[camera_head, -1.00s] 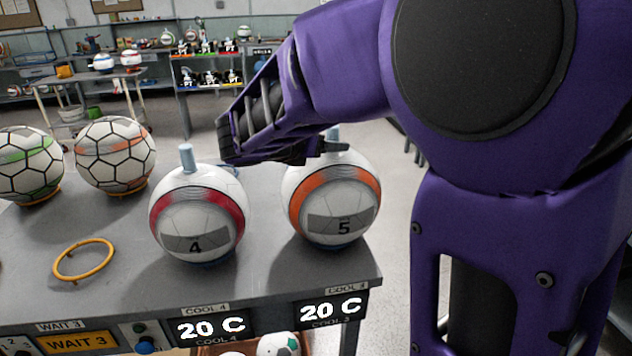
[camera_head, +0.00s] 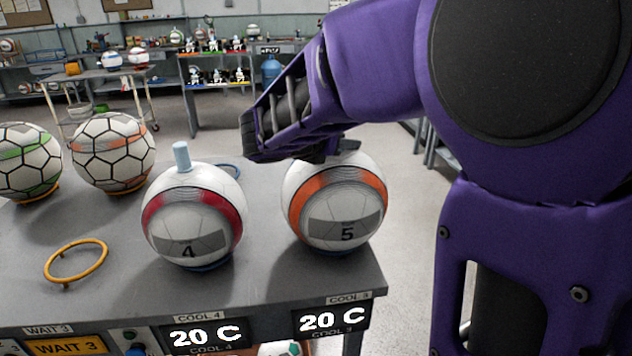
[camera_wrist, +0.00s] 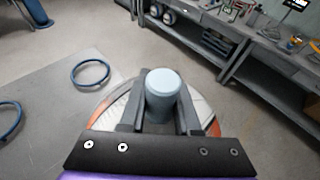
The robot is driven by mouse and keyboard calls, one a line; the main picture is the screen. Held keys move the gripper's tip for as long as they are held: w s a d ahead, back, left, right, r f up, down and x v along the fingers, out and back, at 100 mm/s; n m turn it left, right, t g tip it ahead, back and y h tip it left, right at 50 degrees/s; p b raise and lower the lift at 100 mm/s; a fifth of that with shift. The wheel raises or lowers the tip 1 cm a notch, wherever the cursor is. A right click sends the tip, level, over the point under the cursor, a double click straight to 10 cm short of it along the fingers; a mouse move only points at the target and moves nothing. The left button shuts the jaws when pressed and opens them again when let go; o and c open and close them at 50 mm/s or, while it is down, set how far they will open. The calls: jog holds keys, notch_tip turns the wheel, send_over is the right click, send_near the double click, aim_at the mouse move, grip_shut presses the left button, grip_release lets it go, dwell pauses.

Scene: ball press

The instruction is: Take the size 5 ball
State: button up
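The size 5 ball (camera_head: 335,205), white with an orange band and a dark "5" label, sits at the right end of the grey table (camera_head: 310,272). In the wrist view, its pale blue peg (camera_wrist: 163,95) stands between the two fingers of my gripper (camera_wrist: 160,110), with the ball (camera_wrist: 200,108) below. The fingers flank the peg closely; I cannot tell whether they press on it. In the head view my gripper (camera_head: 318,152) is at the ball's top and hides the peg.
A ball marked 4 (camera_head: 190,220), with a red band and an upright blue peg (camera_head: 181,155), stands just left. An empty yellow ring (camera_head: 76,262) and two patterned balls are farther left. A blue ring (camera_wrist: 90,74) lies behind.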

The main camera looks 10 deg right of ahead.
grip_shut()
dwell(1.0)
